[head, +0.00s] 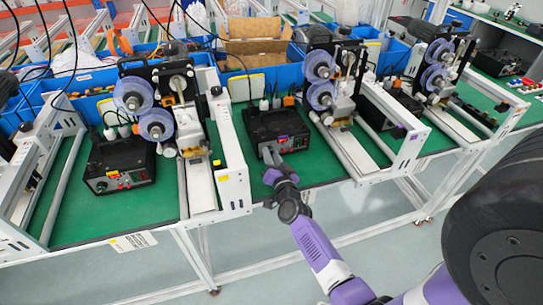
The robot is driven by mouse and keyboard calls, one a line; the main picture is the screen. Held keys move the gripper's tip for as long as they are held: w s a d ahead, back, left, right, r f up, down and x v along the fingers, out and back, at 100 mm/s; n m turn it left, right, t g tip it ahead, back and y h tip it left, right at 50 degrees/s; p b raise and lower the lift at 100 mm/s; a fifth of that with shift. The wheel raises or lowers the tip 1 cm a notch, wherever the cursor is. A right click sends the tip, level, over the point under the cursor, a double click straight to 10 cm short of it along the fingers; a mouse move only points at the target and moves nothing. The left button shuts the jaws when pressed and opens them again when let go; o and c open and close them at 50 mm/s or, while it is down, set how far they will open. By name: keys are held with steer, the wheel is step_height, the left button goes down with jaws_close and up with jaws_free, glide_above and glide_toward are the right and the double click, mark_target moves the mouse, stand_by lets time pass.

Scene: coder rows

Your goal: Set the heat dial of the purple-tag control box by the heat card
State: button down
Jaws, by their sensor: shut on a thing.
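The middle control box (278,124), black, sits on the green bench top. A small red display (283,138) shows on its front, and a purple patch that looks like its tag (302,138) is near its front right corner. My gripper (269,154) is at the lower left of that front face, shut on what appears to be the dial. The fingers hide the dial, so its setting cannot be read. I cannot make out a heat card; a small white-and-yellow card (245,86) stands behind the box, too small to read.
Another black control box (120,165) is on the left, with a third (385,105) on the right. Reel machines (325,85) and white rails (230,160) flank the middle box. Blue bins (85,85) line the back. The floor in front is clear.

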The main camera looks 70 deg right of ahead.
stand_by(0.4)
steer(key=c, duration=1.4)
jaws_free()
steer(key=shift+c, duration=0.2)
steer(key=shift+s+a, duration=0.1)
steer(key=p+v, duration=0.1)
steer(key=v, duration=0.6)
steer(key=shift+s+a, duration=0.15)
steer(key=shift+a, duration=0.1)
